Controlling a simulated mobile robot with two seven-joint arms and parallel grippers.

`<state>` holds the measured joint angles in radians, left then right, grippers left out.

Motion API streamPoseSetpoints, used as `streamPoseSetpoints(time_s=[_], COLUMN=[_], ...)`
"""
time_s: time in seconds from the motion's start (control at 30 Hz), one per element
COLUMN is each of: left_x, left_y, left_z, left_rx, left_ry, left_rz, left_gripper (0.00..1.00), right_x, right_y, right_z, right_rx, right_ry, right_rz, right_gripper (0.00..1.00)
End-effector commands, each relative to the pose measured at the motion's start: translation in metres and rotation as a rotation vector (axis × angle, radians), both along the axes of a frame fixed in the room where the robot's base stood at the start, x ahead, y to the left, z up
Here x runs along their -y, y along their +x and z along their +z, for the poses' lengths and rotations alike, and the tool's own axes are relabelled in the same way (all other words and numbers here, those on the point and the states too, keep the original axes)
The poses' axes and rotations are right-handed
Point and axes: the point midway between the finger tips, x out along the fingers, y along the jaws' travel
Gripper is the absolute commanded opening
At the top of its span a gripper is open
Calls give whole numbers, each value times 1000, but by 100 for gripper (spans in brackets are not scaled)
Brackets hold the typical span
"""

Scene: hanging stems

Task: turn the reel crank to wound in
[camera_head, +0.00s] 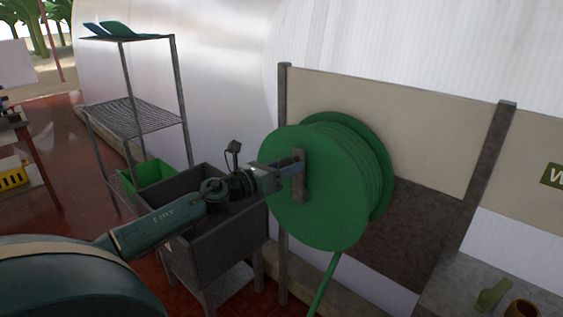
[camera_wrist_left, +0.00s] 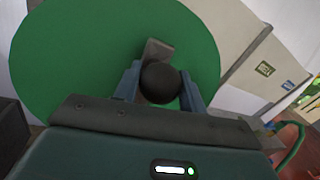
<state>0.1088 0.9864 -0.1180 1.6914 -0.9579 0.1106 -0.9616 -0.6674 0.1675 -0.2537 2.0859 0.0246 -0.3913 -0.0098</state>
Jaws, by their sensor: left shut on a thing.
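The green hose reel (camera_head: 318,205) is mounted on a panel between grey posts, with green hose wound on it and a length hanging below. Its grey crank arm (camera_head: 299,178) stands about upright on the reel's near face. My left gripper (camera_head: 290,167) reaches in from the left, at the upper part of the crank. In the left wrist view, my left gripper (camera_wrist_left: 160,92) is shut on the dark round crank knob (camera_wrist_left: 160,82), with a finger on each side. The green reel face (camera_wrist_left: 70,60) fills the view behind it. My right gripper is not in view.
A dark grey bin on legs (camera_head: 212,245) stands below my left arm. A metal rack (camera_head: 135,118) with a green crate (camera_head: 150,172) stands behind it at left. At lower right, a bench holds a green object (camera_head: 492,296) and a brown pot (camera_head: 523,309).

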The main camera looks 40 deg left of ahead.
Motion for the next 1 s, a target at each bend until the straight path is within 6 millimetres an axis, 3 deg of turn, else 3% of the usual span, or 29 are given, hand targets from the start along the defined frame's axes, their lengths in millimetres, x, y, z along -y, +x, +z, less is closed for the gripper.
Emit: streamPoseSetpoints(time_s=[0.6, 0.63, 0.87, 1.0], left_x=[7, 7, 6, 6], left_y=[-1, -1, -1, -1], left_z=[-2, -2, -1, -1], left_rx=[1, 1, 1, 2], left_ry=[49, 49, 47, 45], left_rz=[-5, -5, -3, -2], left_gripper=[0, 42, 61, 61], right_x=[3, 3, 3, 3], right_y=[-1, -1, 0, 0], right_z=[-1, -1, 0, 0], right_rx=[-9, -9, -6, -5], right_ry=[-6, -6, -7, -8], right_rz=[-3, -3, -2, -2], right_gripper=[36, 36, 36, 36])
